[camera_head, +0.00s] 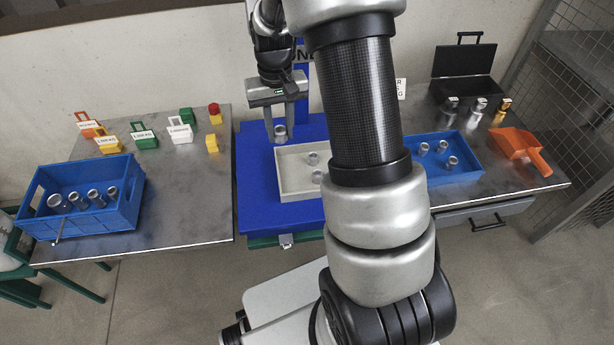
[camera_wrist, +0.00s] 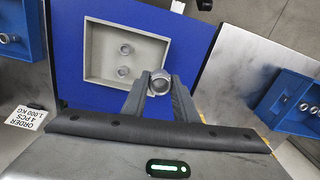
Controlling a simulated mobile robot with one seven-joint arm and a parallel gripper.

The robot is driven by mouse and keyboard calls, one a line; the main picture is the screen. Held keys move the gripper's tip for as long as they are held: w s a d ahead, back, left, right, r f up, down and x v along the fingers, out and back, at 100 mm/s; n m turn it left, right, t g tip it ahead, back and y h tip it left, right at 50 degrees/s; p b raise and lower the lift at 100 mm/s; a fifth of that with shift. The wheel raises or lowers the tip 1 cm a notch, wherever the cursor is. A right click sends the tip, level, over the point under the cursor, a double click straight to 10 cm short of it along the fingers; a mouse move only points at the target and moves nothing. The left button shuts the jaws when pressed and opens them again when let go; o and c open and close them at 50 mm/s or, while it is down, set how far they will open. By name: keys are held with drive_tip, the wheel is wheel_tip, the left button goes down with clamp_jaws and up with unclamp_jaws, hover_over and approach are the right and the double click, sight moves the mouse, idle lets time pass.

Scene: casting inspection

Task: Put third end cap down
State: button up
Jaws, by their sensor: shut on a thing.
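My gripper (camera_head: 281,127) is shut on a grey metal end cap (camera_head: 280,132), which also shows between the fingertips in the wrist view (camera_wrist: 159,83). The held cap is by the back left corner of a light grey tray (camera_head: 286,196); its exact height is unclear. The tray also shows in the wrist view (camera_wrist: 93,52), on a blue surface (camera_wrist: 75,95). Two end caps stand in the tray, one (camera_wrist: 127,48) beside the other (camera_wrist: 122,72). My arm hides the tray's right part in the head view.
A blue crate (camera_head: 112,218) with several caps stands on the left table, with weights (camera_head: 144,138) behind it. On the right table are a blue bin (camera_head: 452,177) with caps, an orange scoop (camera_head: 520,145) and an open black case (camera_head: 466,75).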

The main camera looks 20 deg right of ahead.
drive_tip(key=d+f+m+b, duration=0.15)
drive_tip(key=d+f, duration=0.25)
drive_tip(key=f, duration=0.7)
drive_tip(key=b, duration=0.2)
hover_over(298, 182)
wheel_tip(298, 182, down, 5)
drive_tip(key=shift+f, duration=2.25)
drive_tip(key=shift+f+b, duration=0.2)
drive_tip(key=shift+b, duration=0.15)
drive_tip(key=o, duration=1.1)
drive_tip(key=shift+o, duration=0.2)
